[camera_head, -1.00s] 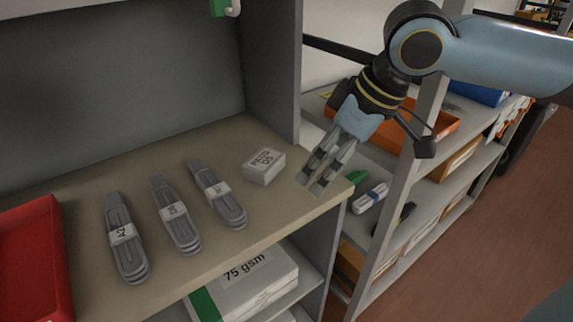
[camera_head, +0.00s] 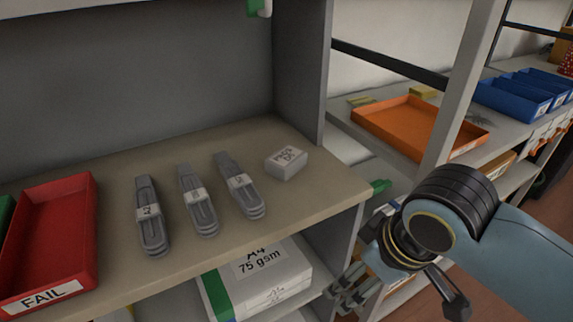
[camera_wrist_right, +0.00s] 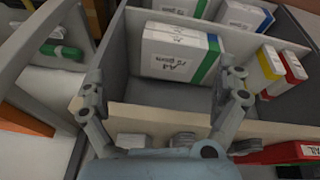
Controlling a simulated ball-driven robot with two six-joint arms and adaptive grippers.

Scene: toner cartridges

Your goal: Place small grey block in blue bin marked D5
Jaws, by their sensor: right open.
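The small grey block (camera_head: 287,163) sits on the beige shelf (camera_head: 330,192) near its right end, with a printed label on top that seems to read PASS D5. Blue bins (camera_head: 515,95) stand in a row on the rack at the upper right; I cannot read which is D5. My right gripper (camera_head: 345,292) is open and empty, low in front of the shelf's right end, below and right of the block and apart from it. In the right wrist view its spread fingers (camera_wrist_right: 160,92) face the lower shelf compartment. My left gripper is out of view.
Several grey toner cartridges (camera_head: 197,200) lie left of the block. A red FAIL tray (camera_head: 50,240) is at the left. A paper box (camera_head: 258,275) sits on the shelf below. A grey upright panel (camera_head: 302,75) and a rack post (camera_head: 462,80) stand near my right arm. An orange tray (camera_head: 420,125) is behind.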

